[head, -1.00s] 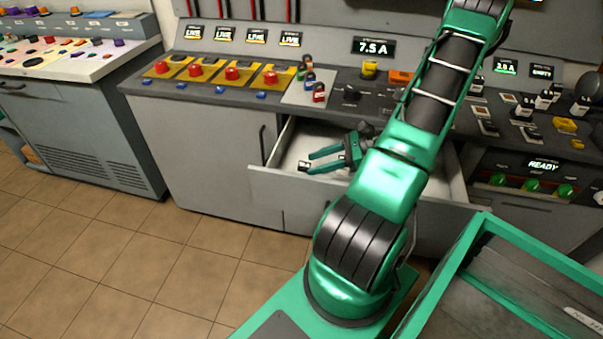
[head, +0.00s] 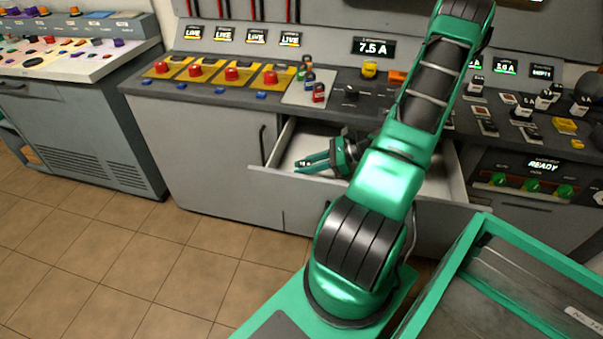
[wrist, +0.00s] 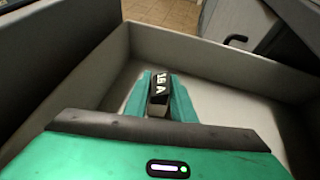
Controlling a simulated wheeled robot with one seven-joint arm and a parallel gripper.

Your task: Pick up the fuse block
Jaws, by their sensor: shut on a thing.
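The fuse block (wrist: 159,89) is a small dark block with a white "16 A" label on its face. It sits between my fingers in the wrist view, inside the open drawer (head: 262,181). My gripper (wrist: 159,82) is shut on it, with one green finger on each side. In the head view my gripper (head: 300,166) reaches low into the drawer from the right, its fingers pointing left. The fuse block cannot be made out clearly there. Whether it still touches the drawer floor cannot be told.
The drawer walls (wrist: 220,60) rise around my gripper. The console (head: 215,88) overhangs the drawer's back, with red buttons and several small coloured blocks (head: 319,92). A green-rimmed tray (head: 450,275) is at the lower right. The tiled floor at left is clear.

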